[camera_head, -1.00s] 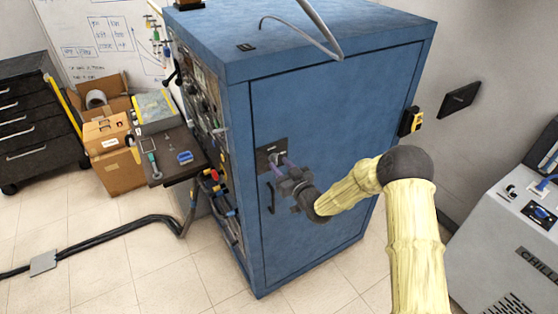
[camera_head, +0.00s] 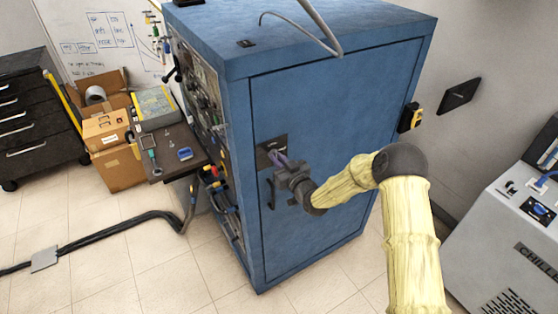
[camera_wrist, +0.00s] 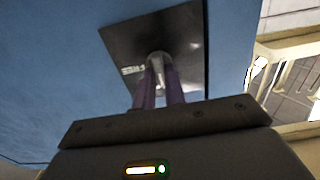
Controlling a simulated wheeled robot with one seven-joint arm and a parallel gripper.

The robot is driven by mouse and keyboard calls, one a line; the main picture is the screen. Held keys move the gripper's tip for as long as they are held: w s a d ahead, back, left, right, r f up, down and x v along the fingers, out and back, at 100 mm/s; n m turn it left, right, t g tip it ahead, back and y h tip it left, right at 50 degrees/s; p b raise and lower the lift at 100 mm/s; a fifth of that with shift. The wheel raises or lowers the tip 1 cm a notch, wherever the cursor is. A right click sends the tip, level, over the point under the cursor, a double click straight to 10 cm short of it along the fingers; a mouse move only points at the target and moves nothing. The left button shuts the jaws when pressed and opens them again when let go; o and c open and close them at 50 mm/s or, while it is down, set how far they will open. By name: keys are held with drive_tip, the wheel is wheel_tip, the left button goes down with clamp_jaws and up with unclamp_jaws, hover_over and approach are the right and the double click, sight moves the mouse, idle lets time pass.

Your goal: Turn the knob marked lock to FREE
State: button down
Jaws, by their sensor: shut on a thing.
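The lock knob (camera_wrist: 159,63) is a pale grey knob on a dark plate (camera_wrist: 185,42) on the blue cabinet's door. Light lettering shows on the plate to the left of the knob, too blurred to read. My gripper (camera_wrist: 159,85) has its two purple fingers on either side of the knob and is shut on it. In the head view my gripper (camera_head: 279,160) reaches the dark plate (camera_head: 270,147) on the door, and it hides the knob there. I cannot read which mark the knob points to.
The blue cabinet (camera_head: 330,115) fills the middle, with a dark door handle (camera_head: 271,194) just below the plate. A cable loops over its top. A side shelf (camera_head: 176,168) with tools juts out at left, and a grey chiller (camera_head: 500,235) stands at right.

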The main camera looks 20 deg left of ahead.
drive_tip(key=shift+f+m+b, duration=0.15)
drive_tip(key=shift+m+b, duration=0.15)
drive_tip(key=shift+b, duration=0.15)
drive_tip(key=shift+w+d+f+m+b, duration=0.1)
drive_tip(key=shift+m+b, duration=3.6)
drive_tip(key=shift+m, duration=0.65)
drive_tip(key=shift+w+d+f+m+b, duration=0.1)
drive_tip(key=shift+m+b, duration=3.55)
drive_tip(key=shift+m, duration=0.7)
drive_tip(key=shift+r, duration=0.1)
drive_tip(key=c, duration=1.5)
unclamp_jaws()
drive_tip(key=shift+o, duration=0.2)
drive_tip(key=shift+s, duration=0.1)
